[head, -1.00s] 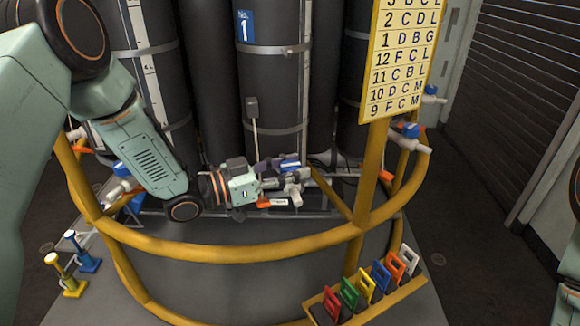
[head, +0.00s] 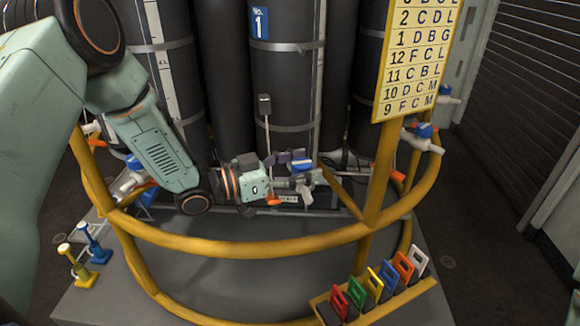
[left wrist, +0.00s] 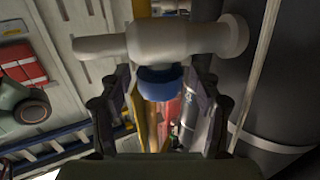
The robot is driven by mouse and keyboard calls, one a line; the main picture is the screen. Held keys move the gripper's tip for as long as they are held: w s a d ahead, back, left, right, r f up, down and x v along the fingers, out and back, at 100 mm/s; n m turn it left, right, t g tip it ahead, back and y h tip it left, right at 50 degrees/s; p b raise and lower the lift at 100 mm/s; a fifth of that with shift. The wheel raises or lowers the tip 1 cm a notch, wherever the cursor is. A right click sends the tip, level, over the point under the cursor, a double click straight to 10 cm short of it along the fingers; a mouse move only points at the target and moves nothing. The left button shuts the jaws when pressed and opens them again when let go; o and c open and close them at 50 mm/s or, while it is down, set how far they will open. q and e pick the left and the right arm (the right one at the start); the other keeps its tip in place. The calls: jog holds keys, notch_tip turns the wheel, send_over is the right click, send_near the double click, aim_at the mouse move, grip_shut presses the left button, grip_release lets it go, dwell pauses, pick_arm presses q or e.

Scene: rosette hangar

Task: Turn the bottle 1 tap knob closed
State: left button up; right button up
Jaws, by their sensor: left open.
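Bottle 1 (head: 258,80) is a tall black cylinder with a blue "No. 1" label, behind the yellow rail. At its foot is a pale grey tap (head: 308,178) with a blue knob (head: 302,165). My left gripper (head: 296,171) reaches in sideways from the left and is open at the tap. In the left wrist view the blue knob (left wrist: 160,84) lies between the two dark fingers, below the pale tap body (left wrist: 175,40). Gaps seem to show beside the knob; contact is hard to tell. My right gripper is out of view.
A yellow rail (head: 250,248) curves in front of the bottles. A yellow letter board (head: 415,60) stands on a post at right. More blue-knobbed taps flank it, one at right (head: 424,131). Coloured tags sit in a rack (head: 385,300) at front right.

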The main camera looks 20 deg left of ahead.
pick_arm(q)
jog(key=v, duration=1.1)
jog(key=shift+s+a, duration=0.3)
dwell(0.6)
